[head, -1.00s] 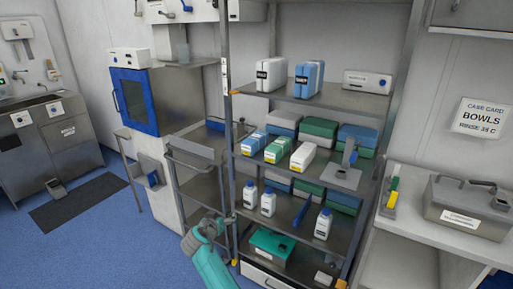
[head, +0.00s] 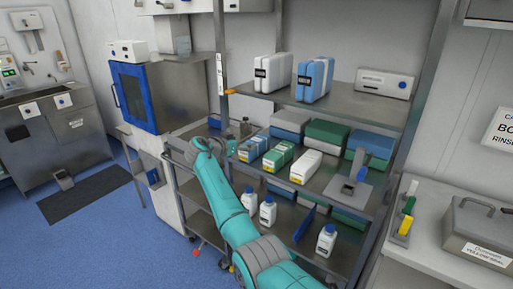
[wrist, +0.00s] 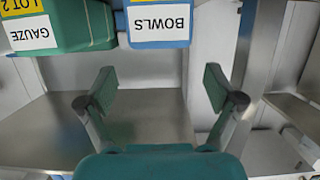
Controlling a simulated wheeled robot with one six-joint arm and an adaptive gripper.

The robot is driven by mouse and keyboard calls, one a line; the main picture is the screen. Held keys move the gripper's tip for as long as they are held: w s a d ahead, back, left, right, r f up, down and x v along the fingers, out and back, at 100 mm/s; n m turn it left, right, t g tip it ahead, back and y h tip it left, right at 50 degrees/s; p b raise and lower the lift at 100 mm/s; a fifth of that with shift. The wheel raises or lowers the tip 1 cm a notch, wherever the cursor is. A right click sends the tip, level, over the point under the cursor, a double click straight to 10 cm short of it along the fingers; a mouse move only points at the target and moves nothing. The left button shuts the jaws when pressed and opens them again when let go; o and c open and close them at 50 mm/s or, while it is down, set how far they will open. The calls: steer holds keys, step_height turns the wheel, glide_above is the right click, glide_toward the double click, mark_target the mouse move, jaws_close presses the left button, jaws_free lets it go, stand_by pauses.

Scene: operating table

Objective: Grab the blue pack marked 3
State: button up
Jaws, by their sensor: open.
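A blue pack (head: 253,148) with a white label and a yellow strip lies at the left of the middle shelf row, left of a green pack (head: 279,157). In the wrist view a blue pack (wrist: 158,43) labelled BOWLS is at the top, cut off by the frame. Left of it is the green pack (wrist: 75,25) labelled GAUZE, LOT 2. No 3 is legible on a blue pack. My gripper (wrist: 158,88) is open and empty, with its fingers below the blue pack in the picture. In the head view my gripper (head: 226,146) is near the shelf's left side.
A white pack (head: 305,166) lies right of the green one. A larger blue pack (head: 314,80) and a white pack (head: 273,73) stand on the upper shelf. A shelf post (head: 220,80) rises close to my gripper. White bottles (head: 268,212) stand on the lower shelf.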

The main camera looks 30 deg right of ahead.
mark_target(254, 141)
steer(key=shift+f+x, duration=0.15)
steer(key=shift+x, duration=1.6)
steer(key=shift+f+x, duration=0.15)
steer(key=shift+x, duration=1.65)
steer(key=shift+a, duration=0.1)
